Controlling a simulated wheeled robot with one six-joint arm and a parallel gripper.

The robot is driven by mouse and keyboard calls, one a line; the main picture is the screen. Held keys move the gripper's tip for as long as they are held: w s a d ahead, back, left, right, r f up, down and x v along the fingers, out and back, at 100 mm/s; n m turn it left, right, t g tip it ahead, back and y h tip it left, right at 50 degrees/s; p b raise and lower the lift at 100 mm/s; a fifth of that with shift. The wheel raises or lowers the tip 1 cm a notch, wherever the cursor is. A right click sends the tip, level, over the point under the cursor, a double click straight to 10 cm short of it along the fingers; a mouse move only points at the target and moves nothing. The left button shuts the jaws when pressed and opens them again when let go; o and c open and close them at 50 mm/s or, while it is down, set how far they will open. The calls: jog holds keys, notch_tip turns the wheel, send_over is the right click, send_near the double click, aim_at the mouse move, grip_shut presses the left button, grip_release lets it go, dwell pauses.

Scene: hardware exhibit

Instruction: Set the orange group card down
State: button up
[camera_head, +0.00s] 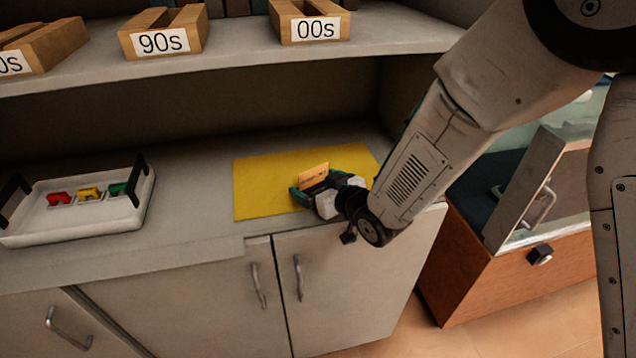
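The orange group card (313,175) stands tilted at the end of my gripper (312,187), over the yellow mat (262,186) on the counter. My gripper reaches in from the right, and its dark green fingers lie at either side of the card's lower part. They look shut on the card. The card's lower edge is hidden by the gripper, so I cannot tell whether it touches the mat.
A white tray (80,226) with black handles and red, yellow and green pieces stands left on the counter (195,215). Wooden holders labelled 90s (162,32) and 00s (309,20) sit on the shelf (235,38) above. A glass-topped wooden case (510,270) stands right.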

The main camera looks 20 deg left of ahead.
jog(key=shift+r, duration=0.15)
jog(key=shift+s+d+r, duration=0.15)
jog(key=shift+d, duration=0.1)
jog(key=v, duration=1.1)
jog(key=shift+d, duration=0.2)
jog(key=shift+s, duration=0.1)
jog(key=w+d+r+m+h, duration=0.1)
jog(key=d+r+m+h, duration=0.3)
jog(key=d, duration=0.8)
jog(key=w+d+r+m+h, duration=0.15)
jog(key=d+r+h, duration=0.3)
jog(key=d, duration=0.65)
jog(key=s+d+r+m+g+h, duration=0.1)
jog(key=s+d+r+g, duration=0.1)
jog(key=s+d, duration=0.2)
jog(key=s+d+r+m+g+h, duration=0.1)
jog(key=s+d+r+m+g, duration=0.1)
jog(key=s, duration=0.9)
jog(key=s+d+r+m+g+h, duration=0.1)
jog(key=s+d+r+m+g, duration=0.1)
jog(key=s+d, duration=0.4)
jog(key=shift+s+d+g, duration=0.2)
jog(key=shift+s+g, duration=0.5)
